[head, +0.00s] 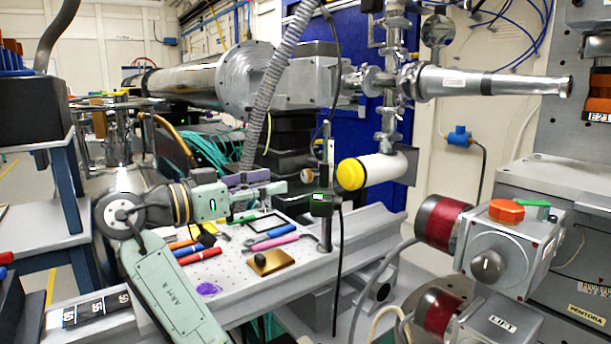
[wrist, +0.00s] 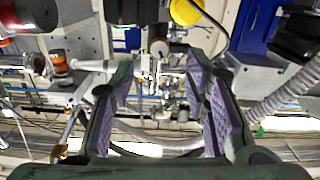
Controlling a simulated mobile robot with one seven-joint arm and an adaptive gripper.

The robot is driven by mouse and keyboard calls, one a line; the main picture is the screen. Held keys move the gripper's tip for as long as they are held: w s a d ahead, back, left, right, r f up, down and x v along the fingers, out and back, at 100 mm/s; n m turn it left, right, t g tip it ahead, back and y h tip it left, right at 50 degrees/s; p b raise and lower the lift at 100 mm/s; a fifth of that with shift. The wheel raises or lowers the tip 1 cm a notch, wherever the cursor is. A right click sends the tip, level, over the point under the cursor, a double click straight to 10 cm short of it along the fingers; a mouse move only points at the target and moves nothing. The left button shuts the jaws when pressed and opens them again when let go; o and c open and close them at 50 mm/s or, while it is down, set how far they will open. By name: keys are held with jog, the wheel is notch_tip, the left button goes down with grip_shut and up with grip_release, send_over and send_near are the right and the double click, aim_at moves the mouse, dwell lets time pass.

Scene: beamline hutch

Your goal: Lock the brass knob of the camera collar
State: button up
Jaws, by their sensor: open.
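The brass knob (head: 307,174) shows small and round, left of the upright metal post (head: 327,150). A dark block (head: 322,204) sits on that post just below it; I cannot tell for sure which dark part is the collar. My gripper (head: 284,186) is open and points right towards the post, its fingertips just short of the knob. In the wrist view my gripper (wrist: 159,75) shows two purple-padded fingers spread apart with nothing held. A pale round knob end (wrist: 159,47) shows near the gap between the fingertips, apart from both pads. The knob's turn position is not readable.
A ribbed hose (head: 270,95) hangs behind my gripper. Tools and a brass plate (head: 270,262) lie on the perforated bench (head: 240,290) below.

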aim_at(304, 177)
jog(key=p+x, duration=0.1)
jog(key=x, duration=0.8)
jog(key=shift+d, duration=0.15)
grip_shut()
